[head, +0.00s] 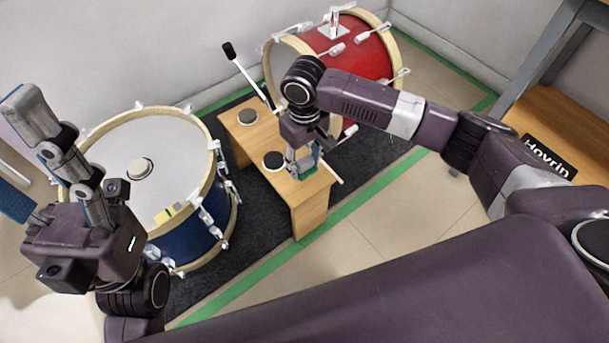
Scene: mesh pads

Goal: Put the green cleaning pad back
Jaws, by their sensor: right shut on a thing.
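My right gripper (303,168) reaches down over the right end of a small wooden bench (308,204). It is shut on a green pad (307,174), of which only a small part shows between and below the fingers. I cannot tell whether the pad touches the bench top. My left gripper (55,145) is at the left, pointing up beside the blue drum and away from the bench. Whether its fingers are open or shut is unclear.
A blue drum (190,243), with a round disc (140,168) and a yellowish item (170,213) on top, stands left. A red drum (368,62) stands behind. A wooden desk (560,105) is at right.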

